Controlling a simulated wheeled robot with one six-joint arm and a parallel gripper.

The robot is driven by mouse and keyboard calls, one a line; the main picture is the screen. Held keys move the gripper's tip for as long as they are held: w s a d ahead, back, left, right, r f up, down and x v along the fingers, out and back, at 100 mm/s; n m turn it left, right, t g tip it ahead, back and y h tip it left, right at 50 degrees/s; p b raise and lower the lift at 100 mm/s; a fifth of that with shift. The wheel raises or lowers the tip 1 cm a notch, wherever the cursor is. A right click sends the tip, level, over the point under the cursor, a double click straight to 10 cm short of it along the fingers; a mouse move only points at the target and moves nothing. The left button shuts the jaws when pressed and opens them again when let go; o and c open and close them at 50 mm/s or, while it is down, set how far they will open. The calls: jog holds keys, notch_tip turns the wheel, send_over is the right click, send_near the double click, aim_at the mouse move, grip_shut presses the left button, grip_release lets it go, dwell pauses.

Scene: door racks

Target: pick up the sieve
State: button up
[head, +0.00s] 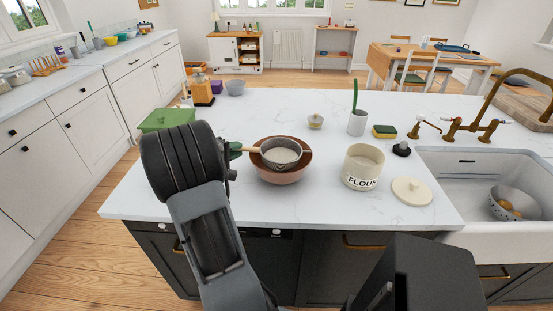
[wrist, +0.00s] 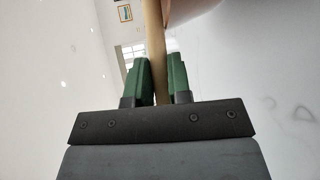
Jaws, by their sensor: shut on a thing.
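The sieve (head: 281,153) is a round metal strainer in the head view, with pale stuff that looks like flour in it. It sits over or just above a brown bowl (head: 284,175) on the white counter; I cannot tell whether they touch. Its handle points left toward my gripper (head: 236,149). In the wrist view, my gripper (wrist: 160,82) has green fingers closed on the pale wooden handle (wrist: 154,45). The brown bowl also shows at the top of the wrist view (wrist: 190,10). My arm hides part of the handle's end in the head view.
A cream FLOUR canister (head: 361,176) and its lid (head: 411,191) stand right of the bowl. A small jar (head: 315,121), white cup (head: 357,123) and sponge (head: 384,131) stand behind. A green box (head: 166,119) is at left. The sink (head: 460,165) is at right. The front counter is clear.

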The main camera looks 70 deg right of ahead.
grip_shut()
jog(key=shift+r, duration=0.15)
jog(key=s+a+r+b, duration=0.1)
jog(key=s+a+r, duration=0.7)
jog(key=a+r, duration=0.4)
jog(key=w+d+f+p, duration=0.6)
jog(key=w+d+p, duration=0.2)
jog(key=d+p, duration=0.2)
jog(key=shift+d+p, duration=0.35)
jog(key=shift+d, duration=0.6)
